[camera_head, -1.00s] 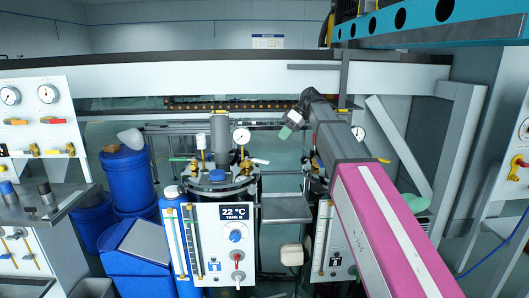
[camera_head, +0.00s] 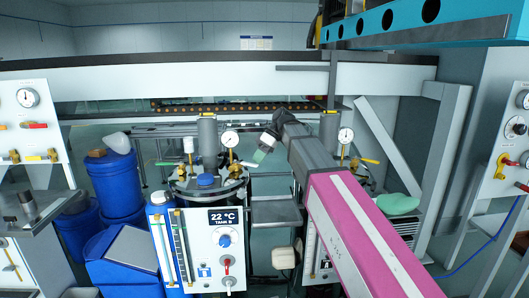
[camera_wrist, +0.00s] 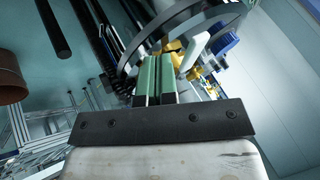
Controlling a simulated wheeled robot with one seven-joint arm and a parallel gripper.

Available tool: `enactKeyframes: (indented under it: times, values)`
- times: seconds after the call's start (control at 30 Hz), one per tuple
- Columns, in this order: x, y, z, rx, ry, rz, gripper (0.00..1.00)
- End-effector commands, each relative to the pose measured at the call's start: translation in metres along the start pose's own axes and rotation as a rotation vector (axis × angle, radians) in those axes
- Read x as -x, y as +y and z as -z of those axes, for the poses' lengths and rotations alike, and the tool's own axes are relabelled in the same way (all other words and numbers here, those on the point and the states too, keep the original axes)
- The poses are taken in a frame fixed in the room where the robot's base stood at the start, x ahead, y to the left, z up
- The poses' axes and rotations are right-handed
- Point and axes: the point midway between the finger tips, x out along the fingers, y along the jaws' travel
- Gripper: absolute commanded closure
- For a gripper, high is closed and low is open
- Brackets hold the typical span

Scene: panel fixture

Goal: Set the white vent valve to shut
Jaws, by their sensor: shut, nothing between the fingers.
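Tank B (camera_head: 212,238) has a round lid with brass fittings. On the right of its lid a brass valve with a short white handle (camera_head: 248,164) shows in the head view; the handle points outward to the right, roughly level. I take a white lever in the wrist view (camera_wrist: 194,50), beside yellow brass parts, to be this handle. My gripper (camera_head: 258,157), with green fingers, is just above and right of that handle in the head view. The green fingers (camera_wrist: 155,80) are shut and empty. I cannot tell whether they touch anything.
A green-handled valve (camera_head: 165,163), a blue cap (camera_head: 206,180) and a gauge (camera_head: 229,139) crowd tank B's lid. A second tank with its own gauge (camera_head: 345,135) stands to the right. Blue drums (camera_head: 118,185) stand at left. A shelf (camera_head: 275,213) lies between the tanks.

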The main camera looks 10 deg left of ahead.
Motion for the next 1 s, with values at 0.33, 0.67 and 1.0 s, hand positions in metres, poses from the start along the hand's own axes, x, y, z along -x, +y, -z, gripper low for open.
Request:
enactKeyframes:
  times: [0.33, 0.67, 1.0]
  values:
    - [-0.007, -0.013, 0.000, -0.001, 0.001, 0.000, 1.00]
    - [-0.008, -0.017, -0.002, -0.033, 0.016, -0.019, 1.00]
    - [-0.014, -0.033, -0.005, -0.226, 0.122, -0.120, 1.00]
